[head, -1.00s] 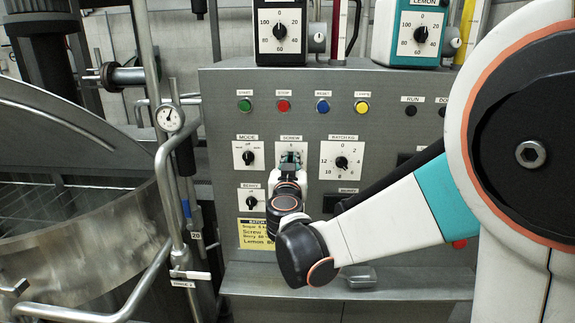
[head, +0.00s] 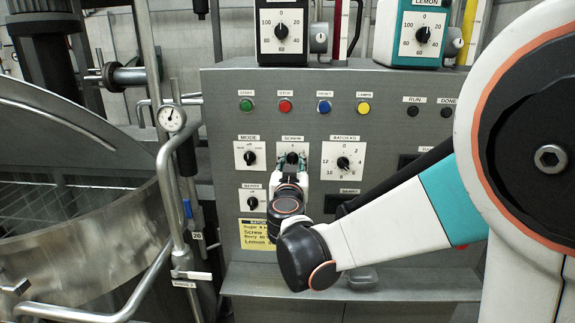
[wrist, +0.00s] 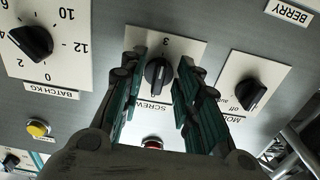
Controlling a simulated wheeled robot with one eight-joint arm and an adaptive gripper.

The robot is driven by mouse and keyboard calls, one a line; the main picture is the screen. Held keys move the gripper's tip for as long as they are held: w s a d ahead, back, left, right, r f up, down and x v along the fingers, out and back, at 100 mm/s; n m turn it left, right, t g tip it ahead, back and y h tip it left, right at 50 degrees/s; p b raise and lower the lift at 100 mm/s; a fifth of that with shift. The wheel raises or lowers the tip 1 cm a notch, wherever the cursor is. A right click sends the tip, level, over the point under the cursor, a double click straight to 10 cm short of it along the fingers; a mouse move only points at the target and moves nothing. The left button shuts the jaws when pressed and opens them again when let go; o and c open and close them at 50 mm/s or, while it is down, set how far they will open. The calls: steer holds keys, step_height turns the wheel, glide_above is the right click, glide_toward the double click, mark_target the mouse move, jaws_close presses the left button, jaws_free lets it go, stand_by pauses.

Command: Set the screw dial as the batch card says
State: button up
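The screw dial (head: 292,158) is a black knob on a white plate on the grey panel, under a SCREW label. In the wrist view the knob (wrist: 158,74) shows upside down, with a 3 on its plate. My gripper (head: 291,173) is in front of the dial. In the wrist view its teal fingers (wrist: 160,64) are apart, one on each side of the knob, with visible gaps; they do not appear to touch it. The yellow batch card (head: 254,234) below has a Screw line, but my arm hides the line's right end.
The mode dial (head: 250,157) and batch kg dial (head: 343,162) flank the screw dial closely. The berry dial (head: 252,203) is lower left. Several coloured buttons, including a red one (head: 285,106), sit above. A steel pipe (head: 166,190) stands left of the panel.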

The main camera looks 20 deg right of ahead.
steer(key=v, duration=0.7)
steer(key=s+d+f+g+b, duration=0.55)
steer(key=s+d+f, duration=0.3)
steer(key=s, duration=0.35)
steer(key=s+a+f+n+g+y+b, duration=0.1)
steer(key=s+a+f+n+g+y, duration=0.1)
steer(key=s+f, duration=0.3)
steer(key=s+a+f+n+g+y+b, duration=0.1)
steer(key=s+a+f+g+y, duration=0.1)
steer(key=s, duration=0.8)
step_height(320, 180, down, 3)
steer(key=shift+a+f+n+g+y+b, duration=0.15)
steer(key=shift+a+n+g+y+b, duration=0.25)
steer(key=shift+a+y, duration=0.55)
steer(key=shift+a, duration=0.15)
